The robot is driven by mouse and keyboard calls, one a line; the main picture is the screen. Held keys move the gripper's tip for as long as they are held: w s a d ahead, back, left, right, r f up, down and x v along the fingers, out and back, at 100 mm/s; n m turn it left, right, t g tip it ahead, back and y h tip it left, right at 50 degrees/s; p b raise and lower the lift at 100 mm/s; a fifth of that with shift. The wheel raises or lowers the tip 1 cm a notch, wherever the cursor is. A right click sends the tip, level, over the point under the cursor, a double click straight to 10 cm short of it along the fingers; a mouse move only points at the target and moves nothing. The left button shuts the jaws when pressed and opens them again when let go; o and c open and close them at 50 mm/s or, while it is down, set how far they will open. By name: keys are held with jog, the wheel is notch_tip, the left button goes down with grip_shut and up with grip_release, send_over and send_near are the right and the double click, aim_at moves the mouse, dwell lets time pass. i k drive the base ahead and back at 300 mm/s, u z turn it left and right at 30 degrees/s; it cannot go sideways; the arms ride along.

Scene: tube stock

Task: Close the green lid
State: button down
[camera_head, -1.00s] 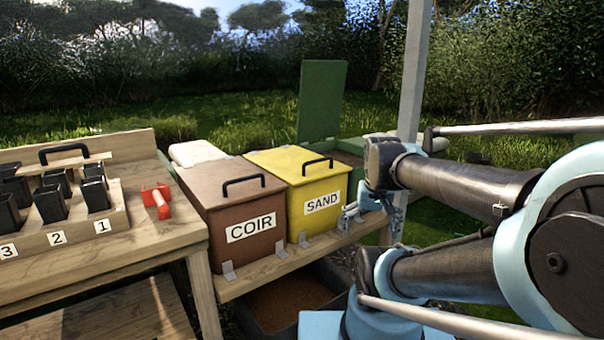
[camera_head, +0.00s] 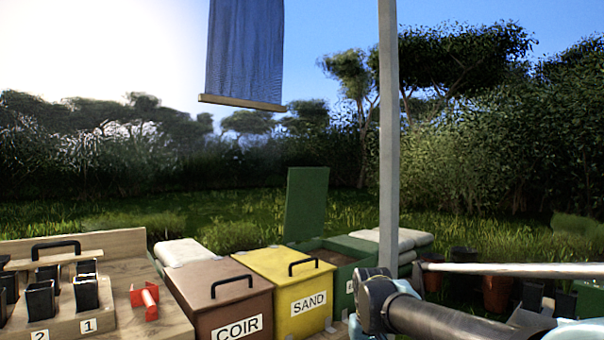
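The green lid (camera_head: 306,203) stands upright, open, at the back of the green bin (camera_head: 369,247). The bin's top is uncovered and its brown contents show. The bin is to the right of the yellow SAND bin, and its front is partly hidden by my arm. My arm reaches in from the lower right, and its dark joint is in front of the green bin's right part. The gripper itself does not show now; it is below the frame or behind the arm.
The yellow SAND bin (camera_head: 297,322) and brown COIR bin (camera_head: 207,335) have closed lids with black handles. A red tool (camera_head: 146,299) and black pots stand on the left bench.

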aim_at(307, 187)
jog(key=k, duration=1.05)
jog(key=z, duration=0.55)
jog(key=i, duration=2)
jog(key=u, duration=0.6)
